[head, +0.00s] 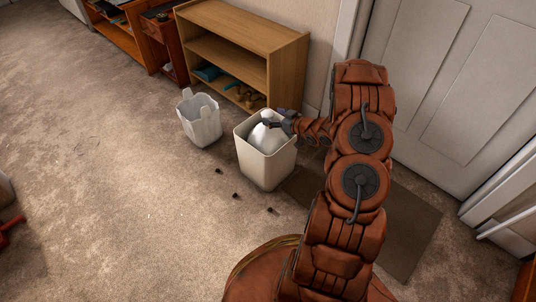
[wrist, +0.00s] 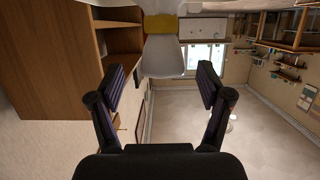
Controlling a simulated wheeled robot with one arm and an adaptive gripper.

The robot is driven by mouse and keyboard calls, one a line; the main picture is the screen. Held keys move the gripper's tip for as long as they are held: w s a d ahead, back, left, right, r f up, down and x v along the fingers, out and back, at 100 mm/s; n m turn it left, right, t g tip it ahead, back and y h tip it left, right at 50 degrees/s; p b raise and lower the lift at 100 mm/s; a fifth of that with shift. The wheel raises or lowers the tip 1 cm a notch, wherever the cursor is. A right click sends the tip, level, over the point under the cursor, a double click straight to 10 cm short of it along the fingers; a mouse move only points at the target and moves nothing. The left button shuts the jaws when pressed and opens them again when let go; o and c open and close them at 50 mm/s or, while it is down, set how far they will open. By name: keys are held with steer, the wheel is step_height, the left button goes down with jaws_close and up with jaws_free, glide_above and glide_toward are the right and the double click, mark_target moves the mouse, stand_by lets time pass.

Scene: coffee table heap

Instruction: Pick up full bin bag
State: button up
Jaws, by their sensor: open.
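The full bin bag (head: 264,137) is white and bulging, and it sits inside a cream bin (head: 263,168) in the head view. Its top rises to about the rim. My gripper (head: 277,119) is at the top right of the bag, with its dark fingers spread near the bag's neck. In the wrist view my gripper (wrist: 163,80) is open, and a white shape, likely the bag's top (wrist: 163,58), shows between and beyond the fingertips. A yellow band (wrist: 161,24) crosses it. I cannot tell whether the fingers touch the bag.
A second, pale bin with a liner (head: 199,122) stands to the left. A wooden shelf (head: 245,50) is behind both bins, and a white door (head: 430,80) is at right. Several small dark bits (head: 236,195) lie on the carpet. The carpet at left is mostly clear.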

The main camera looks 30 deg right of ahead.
steer(key=shift+b+x, duration=0.45)
steer(key=shift+x, duration=1.25)
steer(key=shift+a, duration=0.15)
steer(key=shift+s, duration=0.1)
steer(key=shift+c, duration=0.3)
jaws_close()
